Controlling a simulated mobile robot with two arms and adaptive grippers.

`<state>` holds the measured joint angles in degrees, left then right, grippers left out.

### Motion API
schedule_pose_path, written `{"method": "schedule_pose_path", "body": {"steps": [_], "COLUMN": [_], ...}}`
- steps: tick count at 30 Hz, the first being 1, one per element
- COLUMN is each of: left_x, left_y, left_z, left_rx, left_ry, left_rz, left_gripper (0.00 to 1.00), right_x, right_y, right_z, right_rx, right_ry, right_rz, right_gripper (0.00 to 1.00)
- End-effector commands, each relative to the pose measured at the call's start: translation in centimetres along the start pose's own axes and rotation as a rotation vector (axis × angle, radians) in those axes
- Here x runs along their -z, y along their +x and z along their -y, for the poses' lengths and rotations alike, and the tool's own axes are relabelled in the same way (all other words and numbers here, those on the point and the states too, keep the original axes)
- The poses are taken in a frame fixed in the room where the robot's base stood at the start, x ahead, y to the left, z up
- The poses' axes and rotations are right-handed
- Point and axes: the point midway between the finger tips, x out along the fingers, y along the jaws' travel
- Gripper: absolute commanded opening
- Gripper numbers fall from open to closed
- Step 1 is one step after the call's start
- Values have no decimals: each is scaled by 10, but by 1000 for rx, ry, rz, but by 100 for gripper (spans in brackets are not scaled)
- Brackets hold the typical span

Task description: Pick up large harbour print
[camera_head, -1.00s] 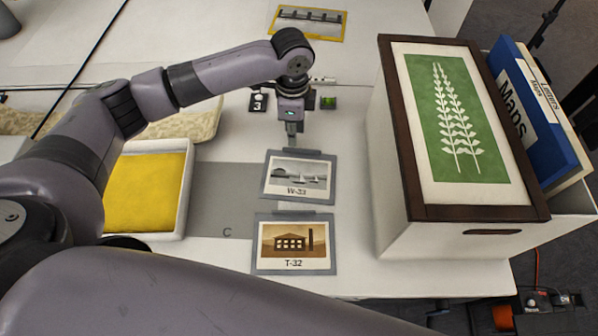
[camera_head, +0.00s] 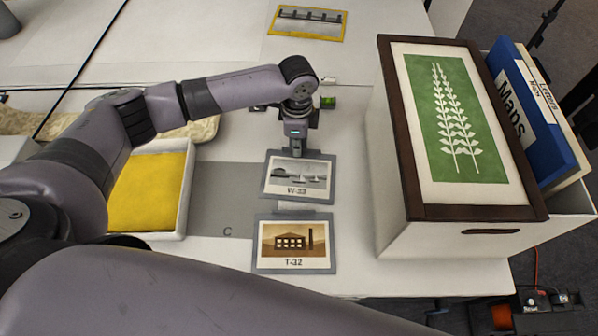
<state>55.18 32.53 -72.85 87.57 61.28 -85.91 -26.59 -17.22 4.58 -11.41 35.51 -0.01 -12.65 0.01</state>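A grey-bordered card (camera_head: 299,193) marked W-33 lies flat on the white table; it carries a black-and-white picture of sailboats on water, which looks like the harbour print. My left gripper (camera_head: 296,150) points down at the card's far edge, by its grey tab. Its fingers are small and seen nearly edge-on, so I cannot tell whether they are open, or touch the tab. A second grey-bordered card (camera_head: 293,262), marked T-32, with a brown picture of a building, lies just nearer. My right gripper is not in view.
A white tray (camera_head: 187,200) with a yellow lining stands to the left, beside a grey mat (camera_head: 215,205) marked C. A large white box (camera_head: 425,238) with a dark-framed green plant print on top stands to the right. A yellow-bordered picture (camera_head: 307,36) lies at the back.

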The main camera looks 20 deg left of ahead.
Motion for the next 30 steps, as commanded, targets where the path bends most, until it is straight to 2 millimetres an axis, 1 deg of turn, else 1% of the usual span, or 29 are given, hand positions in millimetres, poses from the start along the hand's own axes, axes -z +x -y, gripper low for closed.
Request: {"method": "schedule_pose_path", "body": {"steps": [1,4,23,26,30], "left_x": [0,0,0,0,1], "left_y": [0,0,-2,-6,-20], "left_z": [0,0,0,0,1], "left_rx": [0,0,0,1,2], "left_ry": [0,0,0,0,0], "left_rz": [0,0,0,-1,-2], "left_gripper": [6,0,0,0,0], "right_x": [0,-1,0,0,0], "right_y": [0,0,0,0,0], "right_z": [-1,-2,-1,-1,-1], "right_rx": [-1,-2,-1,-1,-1], "right_ry": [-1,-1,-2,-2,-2], "right_rz": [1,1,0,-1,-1], "right_gripper": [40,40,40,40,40]}}
